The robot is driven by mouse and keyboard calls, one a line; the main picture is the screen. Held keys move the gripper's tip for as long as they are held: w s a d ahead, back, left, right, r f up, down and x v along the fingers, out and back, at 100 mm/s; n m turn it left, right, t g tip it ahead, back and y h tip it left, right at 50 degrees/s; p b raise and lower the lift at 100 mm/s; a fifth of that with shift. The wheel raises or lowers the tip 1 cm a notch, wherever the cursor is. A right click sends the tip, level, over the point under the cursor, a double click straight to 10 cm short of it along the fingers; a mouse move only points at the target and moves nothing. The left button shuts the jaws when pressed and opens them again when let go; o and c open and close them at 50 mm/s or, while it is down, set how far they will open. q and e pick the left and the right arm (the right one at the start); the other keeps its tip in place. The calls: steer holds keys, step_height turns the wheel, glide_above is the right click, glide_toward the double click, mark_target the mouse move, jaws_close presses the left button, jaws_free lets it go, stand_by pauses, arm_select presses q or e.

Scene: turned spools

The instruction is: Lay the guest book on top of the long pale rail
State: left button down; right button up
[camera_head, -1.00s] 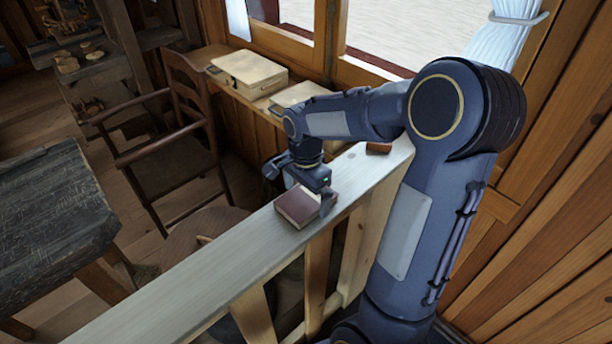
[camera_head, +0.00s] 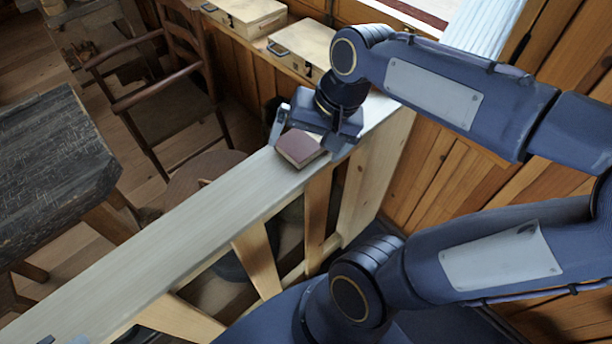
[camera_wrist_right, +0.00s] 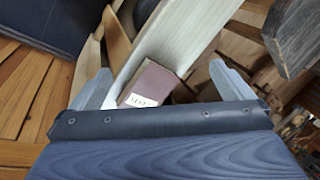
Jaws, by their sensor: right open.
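The guest book (camera_head: 298,149), small with a maroon cover and a pale page edge, lies flat on top of the long pale rail (camera_head: 190,232). It sits slightly askew and seems to reach the rail's front edge. My right gripper (camera_head: 308,140) is open at the book's far end, one finger on each side, with no clear grip on it. In the right wrist view the book (camera_wrist_right: 154,80) lies between the spread fingers, apart from both, with a white lettered label facing the gripper. The rail (camera_wrist_right: 185,38) runs on beyond it.
A dark rough-topped table (camera_head: 45,160) and a wooden armchair (camera_head: 165,105) stand left of the rail. Pale cases (camera_head: 300,50) lie along the window-side ledge. Slanted wooden posts (camera_head: 257,262) stand below the rail. The rail's near stretch is clear.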

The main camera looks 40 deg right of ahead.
steer(key=s+a+f+n+t+y, duration=0.1)
steer(key=s+a+f+n+t, duration=0.1)
steer(key=s+a+n, duration=0.3)
steer(key=shift+s+a+f+n, duration=0.35)
steer(key=shift+s+f+n, duration=0.3)
steer(key=shift+f+n, duration=0.15)
stand_by(0.5)
